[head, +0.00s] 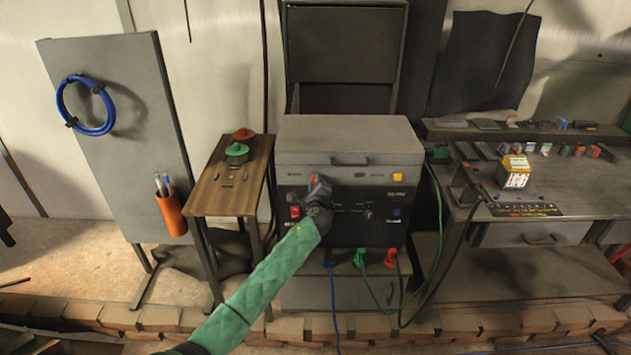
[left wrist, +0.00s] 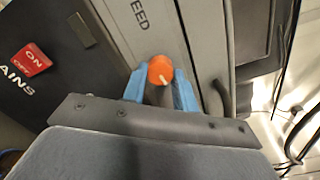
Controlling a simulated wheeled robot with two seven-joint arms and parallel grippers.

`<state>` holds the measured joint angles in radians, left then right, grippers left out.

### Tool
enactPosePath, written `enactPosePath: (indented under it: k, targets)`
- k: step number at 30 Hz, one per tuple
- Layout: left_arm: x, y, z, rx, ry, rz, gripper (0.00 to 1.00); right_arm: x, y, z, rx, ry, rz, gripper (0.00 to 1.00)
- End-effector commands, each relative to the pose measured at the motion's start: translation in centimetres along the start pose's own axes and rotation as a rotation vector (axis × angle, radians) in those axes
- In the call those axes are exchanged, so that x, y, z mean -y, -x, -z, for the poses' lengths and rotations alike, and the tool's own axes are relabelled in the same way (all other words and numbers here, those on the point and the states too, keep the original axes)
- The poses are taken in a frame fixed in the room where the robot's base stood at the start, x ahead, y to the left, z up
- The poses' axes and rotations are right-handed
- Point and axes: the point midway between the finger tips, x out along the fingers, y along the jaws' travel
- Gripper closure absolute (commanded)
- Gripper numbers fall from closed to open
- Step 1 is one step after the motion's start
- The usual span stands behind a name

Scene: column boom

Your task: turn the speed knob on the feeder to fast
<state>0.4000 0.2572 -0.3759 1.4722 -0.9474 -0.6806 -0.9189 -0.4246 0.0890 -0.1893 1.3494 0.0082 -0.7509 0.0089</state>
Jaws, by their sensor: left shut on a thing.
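The feeder (head: 347,141) is a grey box with a dark front panel, standing in the middle of the head view. Its speed knob (left wrist: 161,70) is orange with a pale pointer line, and sits beside the lettering "EED" in the left wrist view. My left gripper (left wrist: 160,92) is shut on the knob, with a blue finger on each side of it. In the head view my left gripper (head: 316,184) reaches the upper left of the front panel and hides most of the knob. The scale around the knob is hidden. My right gripper is not in view.
A red mains switch (left wrist: 31,60) is left of the knob in the wrist view. Red and green plugs (head: 390,257) with cables are below the panel. A small wooden table (head: 228,196) stands left, a workbench (head: 560,205) right.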

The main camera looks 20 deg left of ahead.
Motion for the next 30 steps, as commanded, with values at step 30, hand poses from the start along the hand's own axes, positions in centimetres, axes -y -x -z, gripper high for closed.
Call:
enactPosePath:
  k: [30]
  targets:
    - [-0.2, 0.0, 0.1, 0.004, -0.193, 0.003, 0.58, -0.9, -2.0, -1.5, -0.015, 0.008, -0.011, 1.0]
